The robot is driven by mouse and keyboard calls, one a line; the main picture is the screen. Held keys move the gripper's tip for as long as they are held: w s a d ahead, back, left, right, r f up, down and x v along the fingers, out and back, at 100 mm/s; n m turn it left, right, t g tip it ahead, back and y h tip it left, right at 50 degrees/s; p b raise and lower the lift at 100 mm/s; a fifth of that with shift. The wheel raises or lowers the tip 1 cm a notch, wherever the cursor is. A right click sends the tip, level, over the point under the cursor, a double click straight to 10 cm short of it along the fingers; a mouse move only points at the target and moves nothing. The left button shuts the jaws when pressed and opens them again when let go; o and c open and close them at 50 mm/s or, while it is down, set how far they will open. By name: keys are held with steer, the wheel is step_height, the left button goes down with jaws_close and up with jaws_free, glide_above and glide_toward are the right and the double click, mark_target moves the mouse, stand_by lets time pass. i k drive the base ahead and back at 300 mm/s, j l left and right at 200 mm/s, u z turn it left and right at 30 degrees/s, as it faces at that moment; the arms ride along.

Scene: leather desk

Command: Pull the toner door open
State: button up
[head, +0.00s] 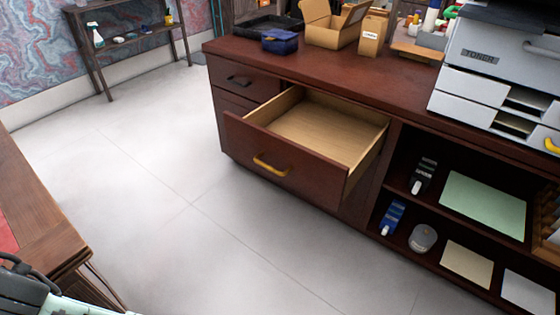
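The toner door (495,40) is the grey front panel of a printer at the upper right in the head view. It carries a dark "TONER" label (480,57) and a pale bar handle (541,50) near the right picture edge. The door looks closed, flush with the printer front. The printer's right side is cut off by the frame. My gripper is not in view, so its relation to the door does not show.
The printer stands on a dark red-brown desk (330,75). A drawer (315,130) is pulled out below, jutting into the floor space. Open shelves (400,205) lie under the printer. An open cardboard box (330,30) is left of it. The pale floor (190,240) is clear.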

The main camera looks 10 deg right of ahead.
mark_target(527, 60)
steer(key=z, duration=1.45)
